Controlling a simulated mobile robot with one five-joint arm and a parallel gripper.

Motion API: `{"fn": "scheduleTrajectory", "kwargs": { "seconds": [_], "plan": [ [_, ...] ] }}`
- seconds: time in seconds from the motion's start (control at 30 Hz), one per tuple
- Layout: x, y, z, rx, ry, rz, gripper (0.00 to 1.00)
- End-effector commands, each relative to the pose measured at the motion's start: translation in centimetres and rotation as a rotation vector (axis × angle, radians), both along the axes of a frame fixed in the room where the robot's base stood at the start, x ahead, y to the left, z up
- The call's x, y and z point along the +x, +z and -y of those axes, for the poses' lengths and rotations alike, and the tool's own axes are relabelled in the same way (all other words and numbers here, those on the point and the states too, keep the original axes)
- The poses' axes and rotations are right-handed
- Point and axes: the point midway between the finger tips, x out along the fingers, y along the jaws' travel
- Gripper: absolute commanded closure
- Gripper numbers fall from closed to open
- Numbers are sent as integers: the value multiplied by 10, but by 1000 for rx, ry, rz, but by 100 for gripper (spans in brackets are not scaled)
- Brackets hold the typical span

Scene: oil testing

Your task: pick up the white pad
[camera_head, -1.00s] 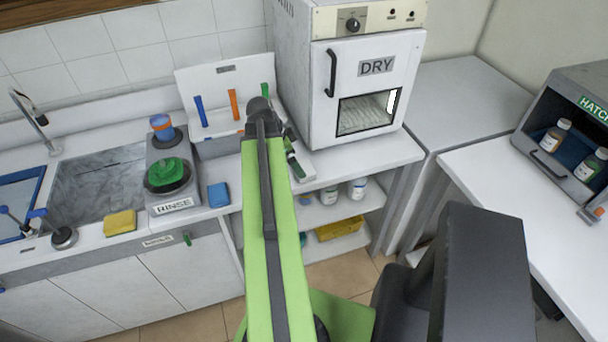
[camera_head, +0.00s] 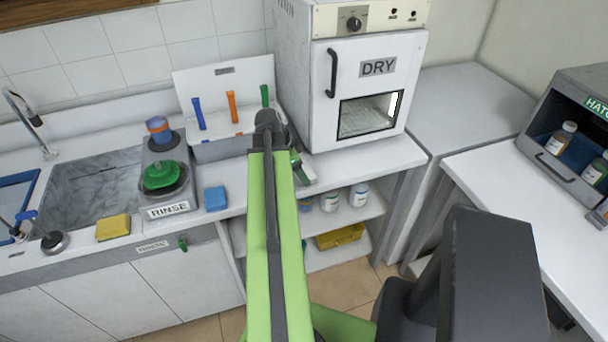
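My arm stretches forward over the counter, and its dark end (camera_head: 268,120) is just left of the dry oven. The fingers of my gripper are hidden behind the arm, so I cannot see whether they are open or shut. A small green item (camera_head: 296,160) and a pale, whitish block (camera_head: 306,174) show on the counter just right of my arm's end. The pale block may be the white pad, but it is too small and partly covered to be sure. I cannot tell whether my gripper touches it.
The dry oven (camera_head: 375,64) stands close on the right. A white rack (camera_head: 215,100) holds blue, orange and green tools behind. A rinse station (camera_head: 168,208), blue sponge (camera_head: 216,198) and yellow sponge (camera_head: 113,227) are left, beside the sink (camera_head: 95,185). Bottles (camera_head: 330,198) stand on the shelf below.

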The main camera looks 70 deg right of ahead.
Motion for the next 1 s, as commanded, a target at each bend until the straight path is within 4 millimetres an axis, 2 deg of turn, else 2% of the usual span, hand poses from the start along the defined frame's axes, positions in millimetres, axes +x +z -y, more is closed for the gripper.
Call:
{"fn": "scheduleTrajectory", "kwargs": {
  "seconds": [0.23, 0.37, 0.47, 0.8, 1.0],
  "plan": [
    [0, 1, 0, 0, 0, 0, 62],
    [0, 11, 0, 0, 0, 0, 62],
    [0, 26, 0, 0, 0, 0, 62],
    [0, 95, 0, 0, 0, 0, 62],
    [0, 102, 0, 0, 0, 0, 62]
  ]
}}
